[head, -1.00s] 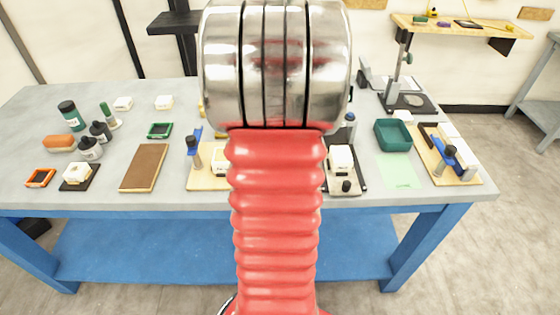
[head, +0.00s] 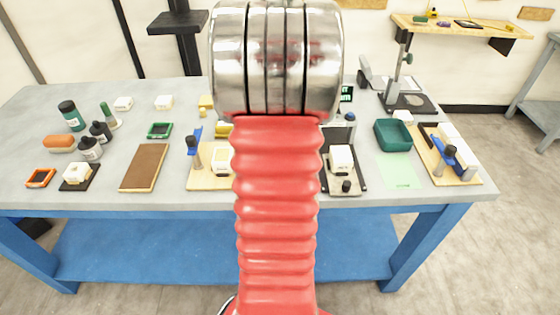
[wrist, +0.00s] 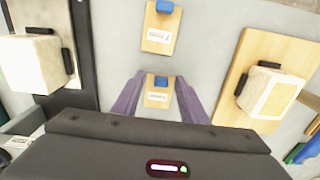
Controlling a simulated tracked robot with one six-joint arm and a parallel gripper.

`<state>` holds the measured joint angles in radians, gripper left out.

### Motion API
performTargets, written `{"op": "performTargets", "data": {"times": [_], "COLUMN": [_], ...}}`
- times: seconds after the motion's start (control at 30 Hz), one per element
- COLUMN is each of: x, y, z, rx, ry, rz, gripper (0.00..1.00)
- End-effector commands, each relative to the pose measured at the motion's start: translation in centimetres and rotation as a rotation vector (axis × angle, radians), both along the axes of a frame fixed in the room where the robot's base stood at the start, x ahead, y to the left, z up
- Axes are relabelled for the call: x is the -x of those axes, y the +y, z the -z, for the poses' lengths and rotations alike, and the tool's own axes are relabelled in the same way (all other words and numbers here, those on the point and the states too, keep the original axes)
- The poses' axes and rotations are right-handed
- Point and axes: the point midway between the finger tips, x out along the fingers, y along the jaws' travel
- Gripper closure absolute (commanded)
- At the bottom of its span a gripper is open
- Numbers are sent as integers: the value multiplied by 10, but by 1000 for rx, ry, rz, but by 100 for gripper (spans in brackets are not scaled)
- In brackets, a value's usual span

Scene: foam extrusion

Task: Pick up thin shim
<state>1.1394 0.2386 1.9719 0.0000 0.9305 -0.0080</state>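Two small wooden plates with blue knobs and white labels lie on the grey table in the wrist view. The nearer labelled plate (wrist: 157,98) shows between my gripper's purple fingers. The farther labelled plate (wrist: 161,38) lies beyond the fingertips. The labels are too small to read surely, so I cannot tell which plate is the thin shim. My gripper (wrist: 161,76) is open, with one finger on each side of the nearer plate; I see no clear contact.
A cream block (wrist: 35,64) on a black fixture stands left of the fingers. A wooden board (wrist: 258,50) with another cream block (wrist: 268,92) stands right. In the head view, a green tray (head: 393,135) and a second clamp board (head: 466,172) are farther right.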

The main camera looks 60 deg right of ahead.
Motion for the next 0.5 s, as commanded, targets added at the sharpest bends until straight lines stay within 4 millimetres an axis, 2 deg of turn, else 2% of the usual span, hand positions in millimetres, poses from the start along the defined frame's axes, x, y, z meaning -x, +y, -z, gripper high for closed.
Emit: {"op": "performTargets", "data": {"times": [0.1, 0.5], "x": [0, 0], "y": [0, 1], "z": [1, 1], "rx": [-1, -2], "ry": [0, 1], "rz": [0, 0], "gripper": [62, 90]}}
